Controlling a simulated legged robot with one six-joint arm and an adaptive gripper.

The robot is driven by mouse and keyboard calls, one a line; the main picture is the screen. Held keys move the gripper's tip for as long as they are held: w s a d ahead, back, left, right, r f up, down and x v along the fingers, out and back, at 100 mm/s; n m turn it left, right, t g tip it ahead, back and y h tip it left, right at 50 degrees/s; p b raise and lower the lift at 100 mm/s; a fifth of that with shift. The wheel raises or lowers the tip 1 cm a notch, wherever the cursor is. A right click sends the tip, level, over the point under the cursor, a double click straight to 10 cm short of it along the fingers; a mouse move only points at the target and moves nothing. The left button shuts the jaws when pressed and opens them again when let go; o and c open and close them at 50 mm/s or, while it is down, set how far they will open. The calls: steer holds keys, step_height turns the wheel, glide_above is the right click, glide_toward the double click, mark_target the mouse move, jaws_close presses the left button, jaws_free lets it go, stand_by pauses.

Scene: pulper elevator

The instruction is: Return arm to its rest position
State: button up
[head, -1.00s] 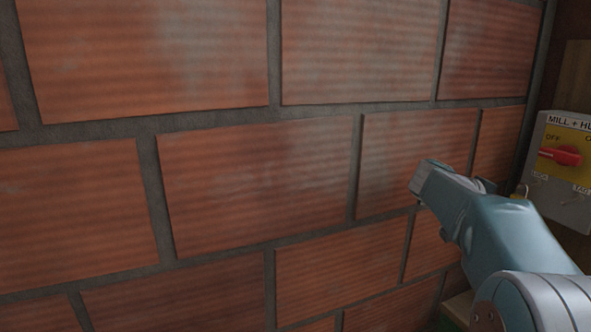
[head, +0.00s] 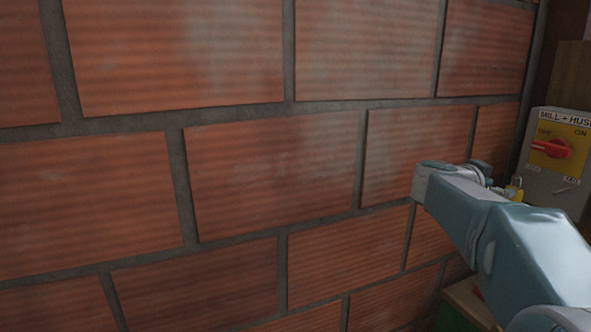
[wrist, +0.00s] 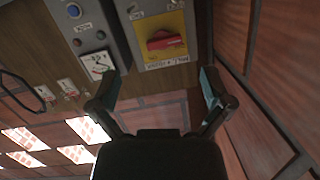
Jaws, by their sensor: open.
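My gripper (wrist: 160,88) is open in the wrist view, its two fingers wide apart with nothing between them. A grey switch box with a yellow plate and red rotary handle (wrist: 166,40) lies beyond the fingertips, apart from them as far as I can tell. In the head view, my arm (head: 500,235) reaches in from the lower right, in front of the brick wall. The fingers are not clearly seen there. The red handle (head: 551,149) shows at the right edge, on the box marked "MILL + HUS", near the OFF side.
The brick wall (head: 270,165) fills most of the head view, close by. A small yellow thing (head: 515,188) shows between my arm and the box.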

steer(key=s+a+r+n+t+y, duration=0.1)
steer(key=a+r+n+t+y, duration=0.3)
steer(key=a+n+t+y, duration=0.7)
steer(key=s+a+f+g+y, duration=0.2)
steer(key=s+a+f, duration=0.15)
steer(key=a, duration=0.65)
steer(key=s+a+f+n+g+y, duration=0.35)
steer(key=s+a+f+g, duration=0.2)
steer(key=s+f, duration=0.45)
steer(key=s+d+f+g+h, duration=0.1)
steer(key=s+f+g, duration=0.1)
steer(key=s+f, duration=0.3)
steer(key=s+f+g+h, duration=0.1)
steer(key=s+f+g, duration=0.2)
steer(key=s, duration=0.7)
step_height(320, 180, down, 2)
steer(key=shift+d+f, duration=0.15)
steer(key=shift+d, duration=0.2)
